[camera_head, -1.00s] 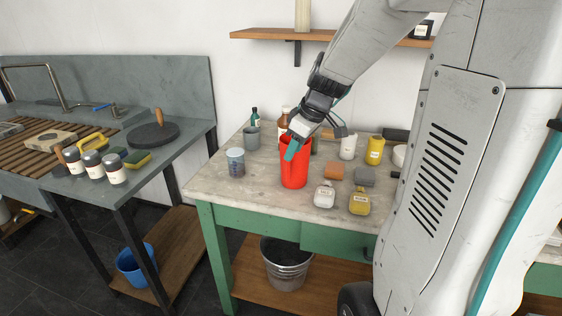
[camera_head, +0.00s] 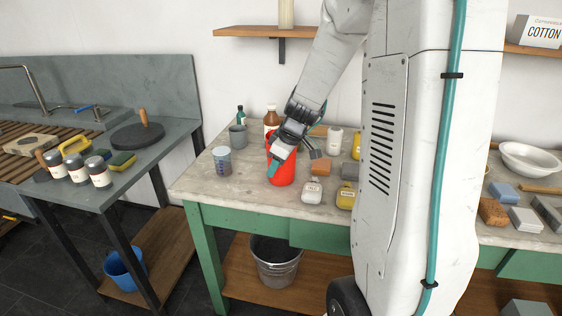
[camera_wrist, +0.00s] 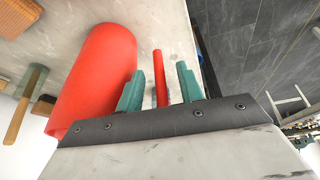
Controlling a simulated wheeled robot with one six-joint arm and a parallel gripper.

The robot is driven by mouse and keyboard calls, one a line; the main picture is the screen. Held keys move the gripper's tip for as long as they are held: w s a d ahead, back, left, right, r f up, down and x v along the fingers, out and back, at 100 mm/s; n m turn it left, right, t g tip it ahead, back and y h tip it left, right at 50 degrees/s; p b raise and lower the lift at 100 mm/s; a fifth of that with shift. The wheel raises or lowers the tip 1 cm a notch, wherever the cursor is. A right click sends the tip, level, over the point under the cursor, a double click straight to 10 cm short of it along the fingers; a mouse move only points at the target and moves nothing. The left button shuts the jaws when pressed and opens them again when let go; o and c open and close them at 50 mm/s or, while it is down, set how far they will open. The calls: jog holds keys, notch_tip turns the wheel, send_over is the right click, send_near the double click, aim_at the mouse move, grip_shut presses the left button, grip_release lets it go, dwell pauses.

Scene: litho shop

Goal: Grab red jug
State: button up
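The red jug (camera_head: 284,173) stands upright on the worktable, and my gripper (camera_head: 271,168) is at its near left side, covering part of it. In the wrist view the jug's body (camera_wrist: 95,75) lies to the left and its straight red handle (camera_wrist: 158,66) runs between the two teal fingers of my gripper (camera_wrist: 160,69). The fingers are apart, with a gap on each side of the handle.
A blue-grey cup (camera_head: 222,161) stands left of the jug. A brown bottle (camera_head: 271,118) is behind it. The table (camera_head: 215,185) is bare at front left.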

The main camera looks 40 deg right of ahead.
grip_shut()
jog(key=shift+r, duration=0.15)
